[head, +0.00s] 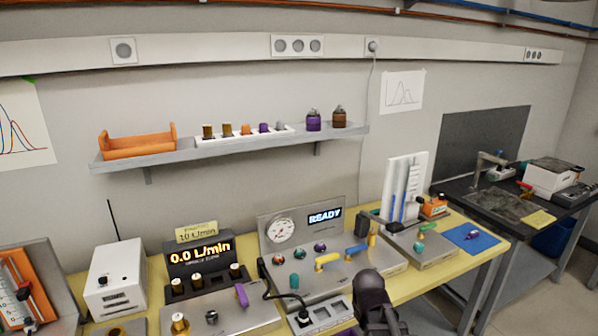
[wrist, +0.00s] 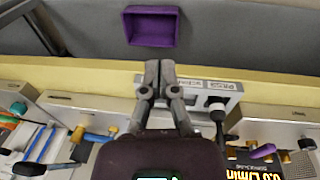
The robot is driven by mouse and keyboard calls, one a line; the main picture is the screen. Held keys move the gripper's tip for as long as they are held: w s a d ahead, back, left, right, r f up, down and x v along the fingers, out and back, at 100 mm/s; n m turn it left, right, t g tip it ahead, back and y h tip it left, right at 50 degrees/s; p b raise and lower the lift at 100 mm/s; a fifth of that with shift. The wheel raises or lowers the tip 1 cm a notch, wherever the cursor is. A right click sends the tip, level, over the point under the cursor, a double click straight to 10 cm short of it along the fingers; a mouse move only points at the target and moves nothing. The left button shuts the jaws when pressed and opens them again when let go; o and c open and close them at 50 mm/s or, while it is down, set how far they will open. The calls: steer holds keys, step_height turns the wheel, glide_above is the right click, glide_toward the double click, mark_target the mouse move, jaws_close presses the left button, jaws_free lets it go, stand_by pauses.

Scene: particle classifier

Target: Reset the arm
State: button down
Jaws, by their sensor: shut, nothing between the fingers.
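My gripper (wrist: 159,75) shows in the wrist view with its two fingers together and nothing between them. It points toward the front edge of the yellow bench (wrist: 75,75), above a white power strip (wrist: 195,92). In the head view, part of my arm is the dark shape at the bottom, right of the centre, in front of the bench; the fingertips are hard to make out there. A purple open box (wrist: 153,27) lies beyond the fingertips in the wrist view, apart from them.
The yellow bench carries a flow panel reading 0.0 L/min (head: 199,255), a READY console (head: 310,240), a white box (head: 117,280) and a white column stand (head: 403,190). A wall shelf (head: 235,148) holds an orange tray (head: 138,142) and several bottles. A dark table (head: 500,208) stands at right.

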steer(key=s+m, duration=0.1)
steer(key=s+m+g, duration=0.1)
steer(key=s+m, duration=0.1)
steer(key=s+a+m+y, duration=0.1)
steer(key=s+m, duration=0.1)
steer(key=shift+f, duration=0.1)
